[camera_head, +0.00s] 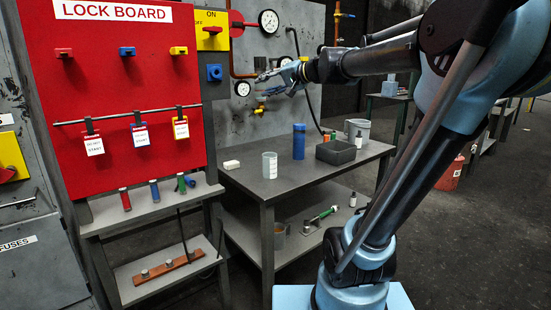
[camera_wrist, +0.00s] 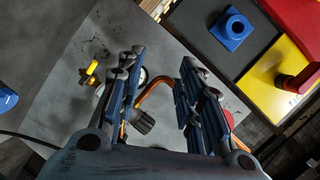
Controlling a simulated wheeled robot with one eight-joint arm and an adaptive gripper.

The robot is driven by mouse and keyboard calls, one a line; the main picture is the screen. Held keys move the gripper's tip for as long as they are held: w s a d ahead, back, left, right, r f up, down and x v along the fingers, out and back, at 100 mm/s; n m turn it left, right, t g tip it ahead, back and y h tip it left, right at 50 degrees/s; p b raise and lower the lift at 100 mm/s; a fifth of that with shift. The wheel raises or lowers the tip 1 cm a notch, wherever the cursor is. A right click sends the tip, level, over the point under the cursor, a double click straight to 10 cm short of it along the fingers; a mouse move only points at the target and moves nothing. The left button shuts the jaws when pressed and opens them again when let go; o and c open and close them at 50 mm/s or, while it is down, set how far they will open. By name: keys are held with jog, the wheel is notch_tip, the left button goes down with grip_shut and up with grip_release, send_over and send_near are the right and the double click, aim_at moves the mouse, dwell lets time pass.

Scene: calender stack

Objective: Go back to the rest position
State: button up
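My gripper (camera_head: 281,77) is held out in front of the grey gauge panel (camera_head: 270,120), above the workbench, with my arm reaching in from the right. In the wrist view my gripper (camera_wrist: 160,92) shows its two fingers well apart with nothing between them. Behind the fingers, the wrist view shows an orange pipe (camera_wrist: 158,84), a dark knob (camera_wrist: 144,121) and a yellow valve fitting (camera_wrist: 88,72). I cannot tell the exact distance from the fingers to the panel.
The red lock board (camera_head: 110,90) stands at left with tags and padlocks. A yellow-and-red switch (camera_head: 212,30) and a blue socket (camera_head: 214,73) are left of the gripper.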

jog(key=s+d+f+n+g+h, duration=0.1)
jog(key=s+d+f+h, duration=0.3)
jog(key=f, duration=0.9)
jog(key=s+d+f+g+h, duration=0.3)
jog(key=s+d+f+h, duration=0.1)
jog(key=s+d+f, duration=0.6)
jog(key=s+d+f+n+g+h, duration=0.1)
jog(key=s+d+f+h, duration=0.3)
jog(key=s+d+f, duration=0.4)
jog(key=s+f+g, duration=0.1)
jog(key=s+f, duration=0.6)
jog(key=f, duration=0.1)
jog(key=shift+f+n+g, duration=0.3)
jog(key=shift+g, duration=0.1)
jog(key=shift+w, duration=0.1)
jog(key=shift+w+f, duration=0.2)
jog(key=shift+w, duration=0.25)
jog(key=shift+a, duration=0.1)
